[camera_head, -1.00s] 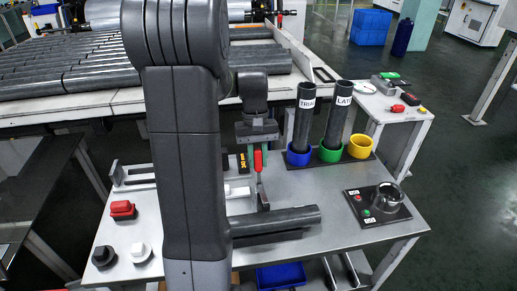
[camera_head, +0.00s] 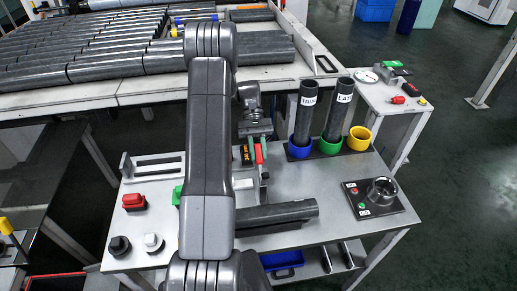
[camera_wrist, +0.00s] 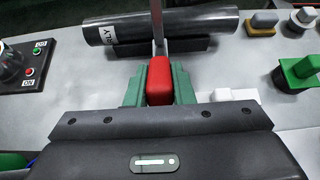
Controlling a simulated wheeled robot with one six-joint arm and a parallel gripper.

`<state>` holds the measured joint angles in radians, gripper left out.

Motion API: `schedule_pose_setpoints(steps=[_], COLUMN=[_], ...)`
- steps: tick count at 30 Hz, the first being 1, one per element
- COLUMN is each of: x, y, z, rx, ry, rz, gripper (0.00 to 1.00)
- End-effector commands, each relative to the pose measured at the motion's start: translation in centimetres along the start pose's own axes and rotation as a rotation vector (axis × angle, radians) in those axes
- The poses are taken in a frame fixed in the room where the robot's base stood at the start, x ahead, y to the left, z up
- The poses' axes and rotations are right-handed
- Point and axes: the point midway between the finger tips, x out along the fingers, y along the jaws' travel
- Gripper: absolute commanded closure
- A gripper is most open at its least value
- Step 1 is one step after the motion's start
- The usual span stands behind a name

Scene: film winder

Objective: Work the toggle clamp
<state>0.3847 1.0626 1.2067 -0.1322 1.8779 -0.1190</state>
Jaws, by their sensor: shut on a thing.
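The toggle clamp's red handle (camera_wrist: 159,80) sits between the green fingers of my gripper (camera_wrist: 159,92) in the wrist view, and the gripper is shut on it. In the head view, the red handle (camera_head: 259,154) shows beside my arm, with my gripper (camera_head: 257,147) at it. The clamp's metal lever (camera_wrist: 157,22) runs from the handle toward the dark tube (camera_wrist: 190,25). The tube lies in a black cradle (camera_wrist: 190,47); its label is only partly readable. My arm covers the tube's left part in the head view (camera_head: 280,213). The clamp's base is mostly hidden.
Two labelled upright tubes (camera_head: 306,115) (camera_head: 338,110) stand in blue and green cups, beside an empty yellow cup (camera_head: 359,139). A button panel (camera_head: 376,197) is at the right. A red knob block (camera_head: 133,201) is at the left. The front right of the bench is clear.

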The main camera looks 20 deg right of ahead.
Motion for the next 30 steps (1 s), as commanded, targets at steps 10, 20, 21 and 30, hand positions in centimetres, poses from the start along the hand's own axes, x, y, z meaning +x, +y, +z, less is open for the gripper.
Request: schedule_pose_setpoints(steps=[10,20,21,30], x=[-0.04,0.01,0.01,0.0], y=[0.0,-0.01,-0.01,-0.01], z=[-0.43,-0.44,-0.44,-0.4], rx=[0.0,0.0,0.0,0.0], ry=[-0.049,-0.05,-0.05,-0.049], rz=[0.001,0.001,0.001,0.0], gripper=[1.0,0.74,0.67,0.56])
